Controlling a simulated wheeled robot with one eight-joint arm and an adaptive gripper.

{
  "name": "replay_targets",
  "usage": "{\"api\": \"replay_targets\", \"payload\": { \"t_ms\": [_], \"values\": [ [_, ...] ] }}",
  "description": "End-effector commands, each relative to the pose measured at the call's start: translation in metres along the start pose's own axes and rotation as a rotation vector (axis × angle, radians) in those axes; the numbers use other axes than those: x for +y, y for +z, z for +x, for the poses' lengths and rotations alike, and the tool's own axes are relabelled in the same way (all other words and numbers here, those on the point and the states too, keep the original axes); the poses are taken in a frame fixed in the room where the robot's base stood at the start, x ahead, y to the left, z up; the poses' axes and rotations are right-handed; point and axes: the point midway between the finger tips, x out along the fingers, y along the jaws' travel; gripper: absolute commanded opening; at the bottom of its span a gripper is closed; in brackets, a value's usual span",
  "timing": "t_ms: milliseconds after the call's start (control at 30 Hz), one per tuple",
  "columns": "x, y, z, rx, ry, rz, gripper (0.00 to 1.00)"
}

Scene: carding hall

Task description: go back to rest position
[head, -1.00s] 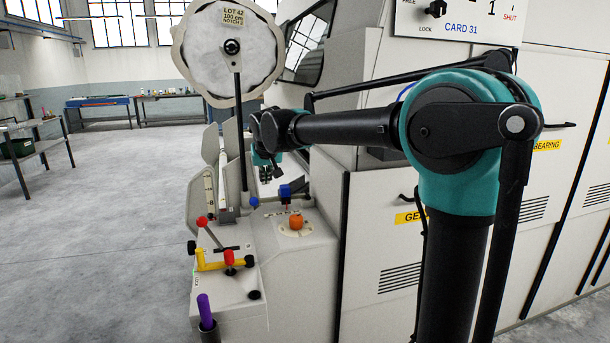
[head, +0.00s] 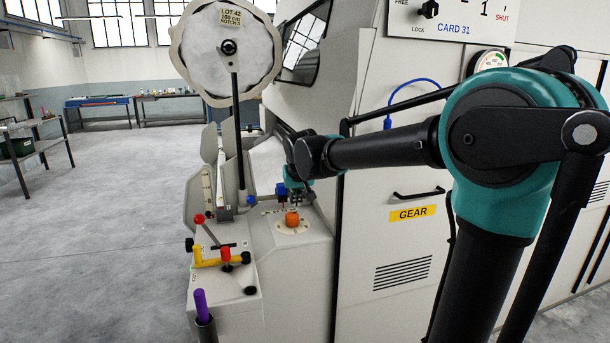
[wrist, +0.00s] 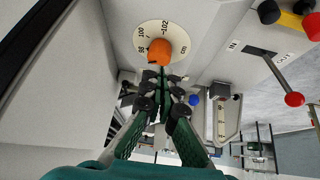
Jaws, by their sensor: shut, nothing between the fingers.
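My gripper (head: 297,196) hangs at the end of my arm over the card's side housing. In the wrist view my gripper (wrist: 163,80) has its fingers together with nothing between them. Their tips point at the orange knob (wrist: 159,52), very near it; I cannot tell whether they touch. The orange knob (head: 292,218) sits on a round pale dial (head: 284,229). The dial also shows in the wrist view (wrist: 178,34), marked 98, 100 and 102 cm.
Left of the dial are a red-ball lever (head: 199,219), a yellow handle (head: 208,262) and a purple handle (head: 201,305). A large lap roll (head: 205,60) labelled LOT 42 stands behind. Cabinet doors (head: 375,290) flank my arm.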

Motion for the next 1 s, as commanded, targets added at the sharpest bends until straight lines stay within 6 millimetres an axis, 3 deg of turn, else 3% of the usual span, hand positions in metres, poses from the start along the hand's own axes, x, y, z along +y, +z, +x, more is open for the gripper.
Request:
{"api": "replay_targets", "payload": {
  "t_ms": [167, 400, 700, 833, 1000],
  "values": [
    [0.049, 0.061, 0.01, -0.039, 0.024, 0.04, 0.0],
    [0.109, 0.176, 0.019, -0.105, 0.05, 0.101, 0.0],
    [0.146, 0.324, 0.021, -0.175, 0.062, 0.176, 0.0],
    [0.149, 0.365, 0.021, -0.193, 0.062, 0.196, 0.0],
    [0.148, 0.388, 0.021, -0.203, 0.06, 0.206, 0.0]
  ]
}}
